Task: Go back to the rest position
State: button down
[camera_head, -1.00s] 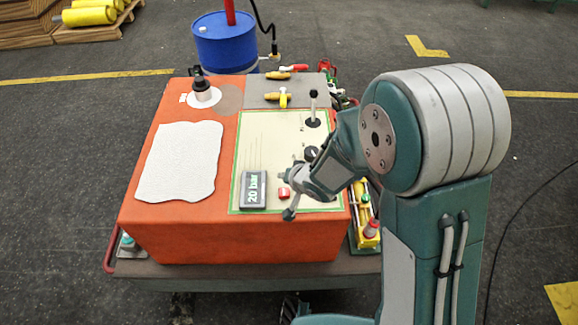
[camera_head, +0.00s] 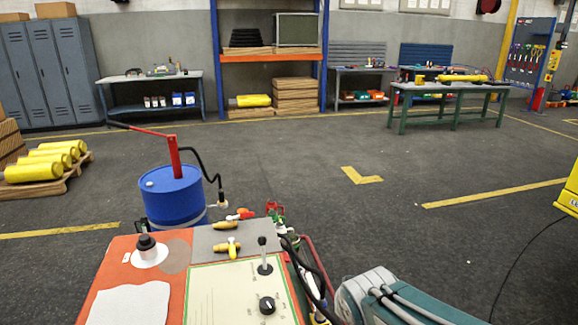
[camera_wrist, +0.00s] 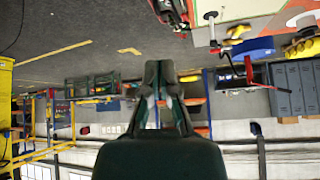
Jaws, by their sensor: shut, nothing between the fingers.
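My gripper (camera_wrist: 165,68) shows in the wrist view, with its fingers together and nothing between them. It points out over the floor and is clear of any object. In the head view only a grey-green part of my arm shows at the bottom right edge; the gripper is out of that view. The orange control console (camera_head: 118,268) stands at the bottom left of the head view, with a black lever (camera_head: 264,255) and a black knob (camera_head: 267,305) on its cream panel (camera_head: 215,300). The console's lower part is cut off.
A blue drum (camera_head: 173,198) with a red pump handle stands behind the console. Dark hoses (camera_head: 312,275) run along the console's right side. Yellow cylinders (camera_head: 45,165) lie on a pallet at left. Green tables (camera_head: 450,95) stand far back. The floor (camera_head: 400,230) at centre right is clear.

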jog(key=s+d+r+g, duration=0.1)
jog(key=s+d+r, duration=0.1)
jog(key=s, duration=0.5)
jog(key=s+d+r, duration=0.3)
jog(key=s, duration=0.4)
jog(key=shift+s+g, duration=0.15)
jog(key=shift+g, duration=0.25)
